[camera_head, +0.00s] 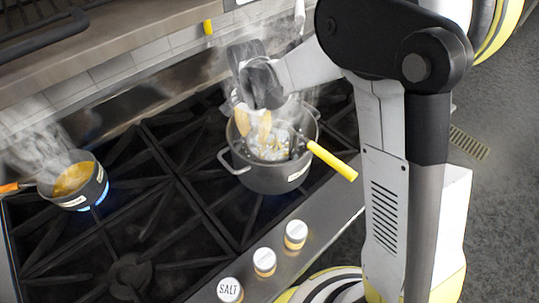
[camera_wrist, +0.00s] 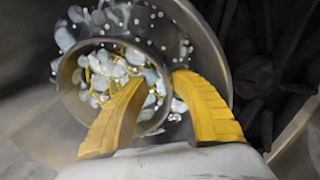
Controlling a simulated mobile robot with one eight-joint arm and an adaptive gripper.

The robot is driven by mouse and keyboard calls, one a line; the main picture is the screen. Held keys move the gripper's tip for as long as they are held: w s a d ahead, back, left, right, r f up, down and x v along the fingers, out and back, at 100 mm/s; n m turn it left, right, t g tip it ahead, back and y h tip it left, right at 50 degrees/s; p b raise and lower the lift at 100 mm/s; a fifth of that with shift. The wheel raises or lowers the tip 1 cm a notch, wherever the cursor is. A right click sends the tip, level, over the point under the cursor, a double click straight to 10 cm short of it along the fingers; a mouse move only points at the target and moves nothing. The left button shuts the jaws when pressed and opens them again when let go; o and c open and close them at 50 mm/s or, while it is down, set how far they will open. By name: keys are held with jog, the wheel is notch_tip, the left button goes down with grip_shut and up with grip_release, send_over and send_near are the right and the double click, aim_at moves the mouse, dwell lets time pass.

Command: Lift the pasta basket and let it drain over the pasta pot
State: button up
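The pasta pot (camera_head: 262,180) is a grey metal pot on the stove, with bubbling water and steam. The pasta basket sits inside it; its yellow handle (camera_head: 332,160) sticks out over the pot's right side. In the wrist view the basket's round rim (camera_wrist: 88,55) encloses bubbles and yellow pasta (camera_wrist: 100,80). My gripper (camera_head: 254,138) points down over the pot's back left part. In the wrist view its two yellow fingers (camera_wrist: 163,80) are apart, with the right part of the rim between or below them. I cannot tell whether they touch it. Steam and blur hide parts.
A small saucepan (camera_head: 72,200) with orange-brown liquid steams over a blue flame at the left. Black grates (camera_head: 150,215) cover the stove. A tiled wall and shelf run behind.

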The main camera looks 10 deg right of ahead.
jog(key=f, duration=0.1)
jog(key=w+f, duration=0.1)
jog(key=f, duration=0.1)
jog(key=shift+a+f, duration=0.15)
jog(key=shift+a, duration=0.05)
jog(key=shift+s+d, duration=0.1)
jog(key=shift+s, duration=0.1)
jog(key=shift+w, duration=0.1)
grip_shut()
